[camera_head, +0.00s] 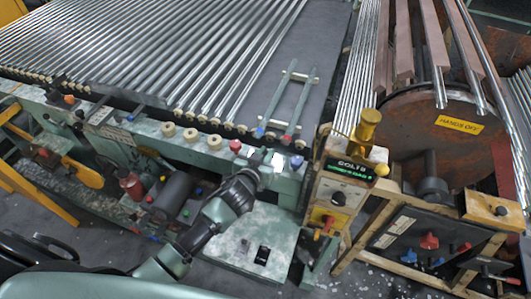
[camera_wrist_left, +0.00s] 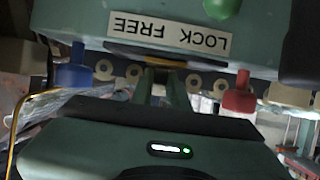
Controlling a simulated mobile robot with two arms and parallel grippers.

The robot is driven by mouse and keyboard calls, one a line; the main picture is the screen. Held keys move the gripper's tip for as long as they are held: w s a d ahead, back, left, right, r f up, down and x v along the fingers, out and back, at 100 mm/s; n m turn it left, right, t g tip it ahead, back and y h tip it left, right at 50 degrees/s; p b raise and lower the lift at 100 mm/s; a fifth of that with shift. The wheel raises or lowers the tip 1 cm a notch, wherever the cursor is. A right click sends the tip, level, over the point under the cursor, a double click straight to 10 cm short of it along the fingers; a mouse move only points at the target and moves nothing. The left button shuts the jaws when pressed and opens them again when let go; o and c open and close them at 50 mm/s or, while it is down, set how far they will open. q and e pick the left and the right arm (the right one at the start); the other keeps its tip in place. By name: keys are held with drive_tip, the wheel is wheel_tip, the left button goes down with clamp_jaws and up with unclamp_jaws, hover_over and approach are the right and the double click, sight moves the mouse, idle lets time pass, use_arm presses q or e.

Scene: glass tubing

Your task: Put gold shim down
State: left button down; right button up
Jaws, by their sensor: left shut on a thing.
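The gold shim (camera_wrist_left: 150,61) shows in the left wrist view as a thin gold strip at the fingertips, just below the LOCK FREE label. My left gripper (camera_wrist_left: 164,74) is shut on it; the fingers hide part of it. In the head view my left gripper (camera_head: 264,160) is over the green machine rail, left of the control box; the shim cannot be made out there. Whether the shim touches the green panel cannot be told. My right gripper is in neither view.
A control box (camera_head: 340,190) with a brass knob (camera_head: 367,126) stands right of the gripper. Red (camera_head: 235,145) and blue (camera_head: 296,161) knobs sit close by on the rail. Glass tubes (camera_head: 170,50) lie behind. A red knob (camera_wrist_left: 240,98) and blue knob (camera_wrist_left: 73,73) flank the fingers.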

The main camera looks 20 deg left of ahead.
use_arm(q)
drive_tip(key=c, duration=1.8)
unclamp_jaws()
drive_tip(key=shift+f, duration=0.15)
drive_tip(key=o, duration=0.4)
drive_tip(key=shift+r, duration=0.35)
drive_tip(key=b+v, duration=0.1)
drive_tip(key=v, duration=1.1)
drive_tip(key=shift+b, duration=0.4)
drive_tip(key=shift+f, duration=0.1)
